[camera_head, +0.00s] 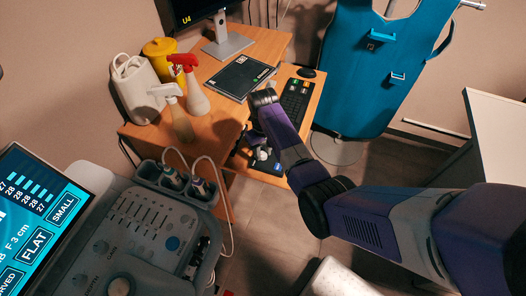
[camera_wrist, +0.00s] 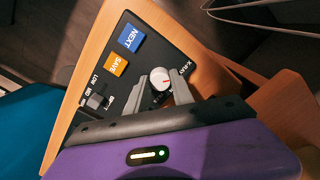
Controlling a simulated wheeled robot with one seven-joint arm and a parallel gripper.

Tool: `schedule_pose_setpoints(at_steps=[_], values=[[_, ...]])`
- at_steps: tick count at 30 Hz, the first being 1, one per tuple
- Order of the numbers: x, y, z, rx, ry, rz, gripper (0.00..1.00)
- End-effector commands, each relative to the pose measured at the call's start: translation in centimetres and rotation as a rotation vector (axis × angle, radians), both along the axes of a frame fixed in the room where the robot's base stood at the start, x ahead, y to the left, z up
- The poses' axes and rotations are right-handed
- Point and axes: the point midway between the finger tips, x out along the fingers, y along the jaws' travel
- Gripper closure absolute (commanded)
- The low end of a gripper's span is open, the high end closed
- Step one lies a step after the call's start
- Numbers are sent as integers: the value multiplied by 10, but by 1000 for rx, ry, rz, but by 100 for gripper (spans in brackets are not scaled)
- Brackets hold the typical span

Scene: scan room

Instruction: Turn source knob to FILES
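The source knob (camera_wrist: 160,77) shows in the wrist view as a small round knob with a pale face and a red mark. It sits on a black control panel (camera_wrist: 186,48) with a label that seems to read X-RAY beside it. FILES is not readable. My gripper (camera_wrist: 162,84) has one finger on each side of the knob, with what looks like a slim gap; firm contact is not visible.
Beside the knob are a blue NEXT button (camera_wrist: 131,37), an orange SAVE button (camera_wrist: 116,64) and a slider (camera_wrist: 97,101). A keyboard (camera_head: 296,98) lies further along the shelf. Spray bottles (camera_head: 190,85) and a monitor (camera_head: 228,42) stand on the desk. An ultrasound console (camera_head: 130,225) stands at left.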

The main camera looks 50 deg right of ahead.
Motion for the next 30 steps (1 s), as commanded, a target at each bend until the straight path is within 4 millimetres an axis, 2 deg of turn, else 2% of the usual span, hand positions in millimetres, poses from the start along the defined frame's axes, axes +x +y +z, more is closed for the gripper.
schedule_pose_setpoints(at_steps=[14,20,30], values=[[0,0,1,0,1,-63,100],[0,0,2,1,2,-192,100],[0,0,2,0,1,-507,100]])
